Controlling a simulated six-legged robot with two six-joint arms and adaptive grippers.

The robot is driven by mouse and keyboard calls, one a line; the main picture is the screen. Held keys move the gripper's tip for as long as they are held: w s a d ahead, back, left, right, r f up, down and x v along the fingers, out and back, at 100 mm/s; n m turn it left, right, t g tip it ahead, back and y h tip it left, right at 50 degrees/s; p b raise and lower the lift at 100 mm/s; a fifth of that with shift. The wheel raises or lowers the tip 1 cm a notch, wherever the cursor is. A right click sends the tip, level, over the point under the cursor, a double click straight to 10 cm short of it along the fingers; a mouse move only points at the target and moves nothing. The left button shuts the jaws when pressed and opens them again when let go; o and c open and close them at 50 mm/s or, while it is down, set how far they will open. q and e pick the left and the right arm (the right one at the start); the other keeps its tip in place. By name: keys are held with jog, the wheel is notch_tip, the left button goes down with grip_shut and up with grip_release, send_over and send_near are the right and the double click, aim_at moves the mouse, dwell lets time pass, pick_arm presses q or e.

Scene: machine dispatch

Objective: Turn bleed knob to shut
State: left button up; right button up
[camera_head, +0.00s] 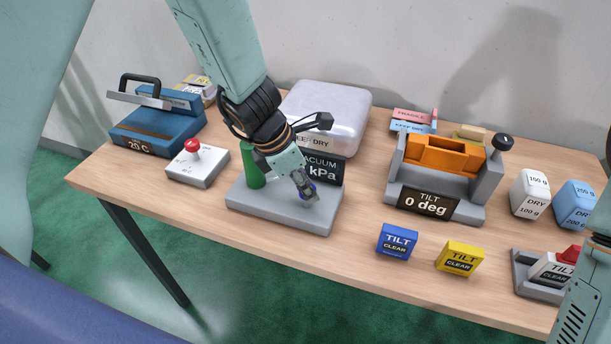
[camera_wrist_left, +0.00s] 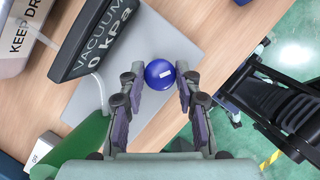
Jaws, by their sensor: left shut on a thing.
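The bleed knob is a round blue knob with a white mark, seen in the left wrist view (camera_wrist_left: 160,73) between my fingertips. It stands on the grey base plate (camera_head: 262,205) of the vacuum unit, near the plate's right end. In the head view, my left gripper (camera_head: 308,194) points down over that end and mostly hides the knob. The gripper is shut on the knob; its fingers sit on either side of it. The vacuum display (camera_head: 322,168) behind it reads kPa, with a 0 visible in the wrist view. My right gripper is out of view.
A green cylinder (camera_head: 252,168) stands on the plate left of the gripper. A white chamber (camera_head: 327,115) is behind. A red-button box (camera_head: 197,164) is left; the orange tilt device (camera_head: 442,155) is right.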

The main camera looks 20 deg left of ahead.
pick_arm(q)
jog(key=m+p, duration=0.2)
jog(key=m+g+p, duration=0.1)
jog(key=shift+w+a+r+m+h, duration=0.1)
jog(key=shift+r+m+h, duration=0.2)
jog(key=shift+m, duration=0.1)
jog(key=m+g+p, duration=0.1)
jog(key=m+p, duration=0.1)
jog(key=shift+w+f+m, duration=0.1)
jog(key=shift+w+m, duration=0.05)
jog(key=shift+m, duration=0.15)
jog(key=m+g+p, duration=0.1)
jog(key=m, duration=0.1)
jog(key=shift+m, duration=0.3)
jog(key=shift+w+f+m+g+p, duration=0.15)
jog(key=shift+m+g+p, duration=0.4)
jog(key=shift+m, duration=0.95)
jog(key=o, duration=1.1)
jog(key=shift+o, duration=0.2)
jog(key=v, duration=1.2)
jog(key=shift+w, duration=0.2)
jog(key=shift+s+g, duration=0.1)
jog(key=shift+g, duration=0.15)
